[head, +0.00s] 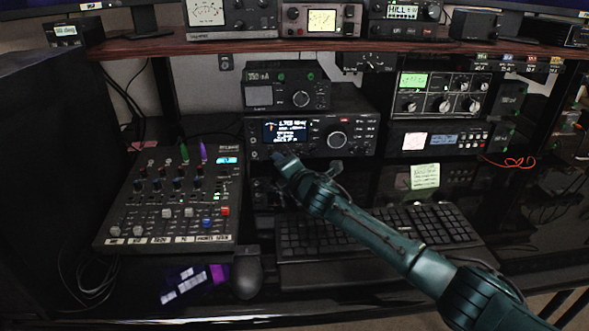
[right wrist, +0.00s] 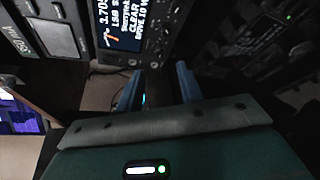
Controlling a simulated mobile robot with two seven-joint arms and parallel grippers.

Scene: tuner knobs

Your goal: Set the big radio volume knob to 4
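The big radio (head: 312,134) is a black unit with a lit display, below the shelf in the head view. Its largest dial (head: 337,139) is right of the display, with smaller knobs around. I cannot read which knob is the volume knob, or its setting. My right gripper (head: 281,158) is at the radio's lower left front, below the display, and hides part of it. In the right wrist view its two blue fingers (right wrist: 158,88) stand apart with no knob clearly held between them. The radio's display (right wrist: 122,22) shows above them. My left gripper is not in view.
A mixer (head: 172,205) with knobs and sliders stands left of the radio. A keyboard (head: 380,229) lies below my right arm, with a mouse (head: 247,273) at its left. A smaller radio (head: 286,87) sits on top, and other units stand at the right.

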